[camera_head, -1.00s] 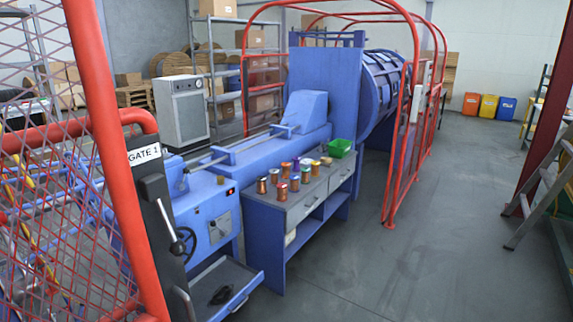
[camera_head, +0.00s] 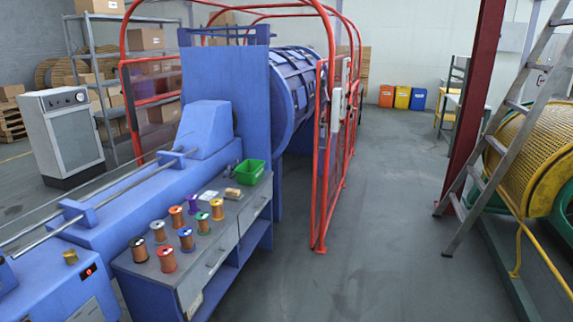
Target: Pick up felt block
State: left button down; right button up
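The likely felt block is a small tan block (camera_head: 233,193) lying on the grey top of the blue workbench (camera_head: 215,236), just in front of a green bin (camera_head: 249,172). It is too small to tell its material. Small pale items (camera_head: 208,195) lie between the spools and the tan block. Neither of my grippers is in view.
The blue strander (camera_head: 120,213) runs behind the bench. A red guard frame (camera_head: 322,245) stands right of the bench's far end. A ladder (camera_head: 480,175) leans at the right near a yellow drum (camera_head: 540,150). The grey floor (camera_head: 370,270) between is clear.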

aim_at(232, 195)
jog(key=i+u, duration=0.1)
jog(key=i, duration=0.8)
jog(key=i+l+u, duration=0.1)
jog(key=i, duration=0.75)
jog(key=l, duration=0.1)
